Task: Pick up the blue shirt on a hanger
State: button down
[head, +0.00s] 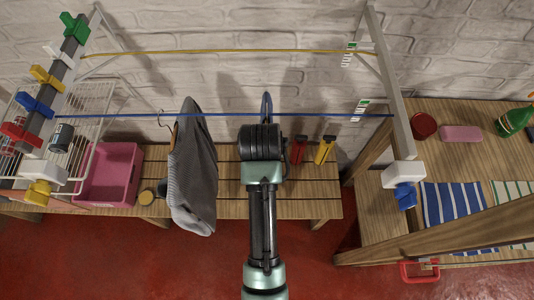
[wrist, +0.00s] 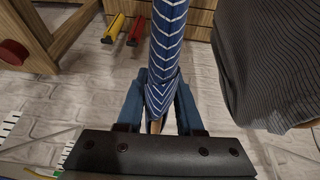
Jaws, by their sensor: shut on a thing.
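The blue shirt (wrist: 168,45), dark blue with white chevron stripes, shows in the wrist view as a narrow, edge-on strip running up from between my gripper's fingers. My gripper (wrist: 160,88) is shut on it near its top, with one blue finger on each side. A small piece of light wood, likely the hanger, shows just below the cloth between the fingers. In the head view my arm hides most of the shirt and the fingers. A narrow blue shape (head: 267,104) shows just above my wrist by the blue line; I cannot tell if it is shirt or finger.
A grey striped shirt (head: 193,165) hangs on the blue line (head: 225,114) just left of my arm; it also fills the wrist view's right (wrist: 270,60). Red (head: 298,150) and yellow (head: 324,150) bottles stand right on the bench (head: 230,208). A pink bin (head: 110,172) sits left.

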notch_tip(320, 180, up, 4)
jog(key=shift+w+f+b, duration=0.15)
jog(key=shift+f+b, duration=0.05)
jog(key=shift+b, duration=0.4)
jog(key=s, duration=1.9)
jog(key=shift+s, duration=0.2)
jog(key=shift+b, duration=0.3)
